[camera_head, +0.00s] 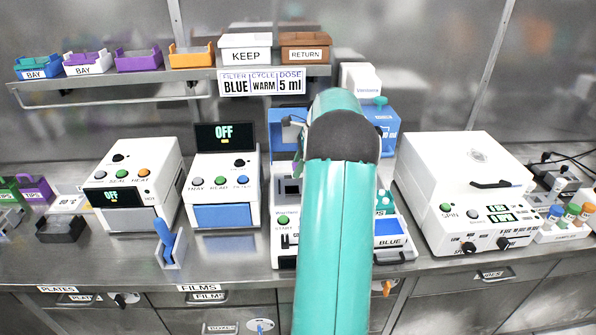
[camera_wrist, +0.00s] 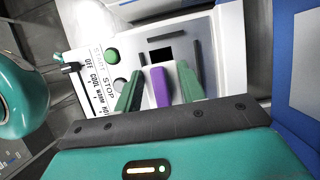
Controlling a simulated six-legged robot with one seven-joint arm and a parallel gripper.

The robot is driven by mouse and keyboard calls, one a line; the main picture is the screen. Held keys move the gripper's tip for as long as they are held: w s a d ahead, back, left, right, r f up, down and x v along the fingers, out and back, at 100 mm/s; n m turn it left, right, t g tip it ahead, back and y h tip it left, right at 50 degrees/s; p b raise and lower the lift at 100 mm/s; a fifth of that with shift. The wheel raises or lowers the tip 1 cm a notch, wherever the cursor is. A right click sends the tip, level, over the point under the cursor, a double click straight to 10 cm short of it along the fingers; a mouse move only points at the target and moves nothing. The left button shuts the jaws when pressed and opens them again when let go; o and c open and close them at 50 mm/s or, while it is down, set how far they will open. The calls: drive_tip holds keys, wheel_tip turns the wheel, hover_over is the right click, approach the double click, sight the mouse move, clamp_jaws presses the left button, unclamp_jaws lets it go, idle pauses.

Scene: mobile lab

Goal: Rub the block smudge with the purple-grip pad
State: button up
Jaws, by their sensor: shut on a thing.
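In the wrist view my gripper (camera_wrist: 159,72) is shut on the purple grip (camera_wrist: 160,89) of the pad, which stands between its two green fingers. The pad's working face is hidden below the grip. Just beyond the fingertips is a dark square block opening (camera_wrist: 161,55) in a white instrument (camera_wrist: 108,37). I cannot make out a smudge, and cannot tell whether the pad touches the block. In the head view my teal arm covers the gripper, the pad and most of this instrument (camera_head: 284,247).
The instrument has a green button (camera_wrist: 112,55), a grey STOP button (camera_wrist: 120,85) and a slider beside the fingers. A white SPIN machine (camera_head: 470,175) stands right of my arm. A white OFF-screen machine (camera_head: 225,185) stands left. A blue-handled tool (camera_head: 164,235) stands near the bench front.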

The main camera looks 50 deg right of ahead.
drive_tip(key=shift+r, duration=0.1)
drive_tip(key=shift+r, duration=1.45)
drive_tip(key=shift+a, duration=0.1)
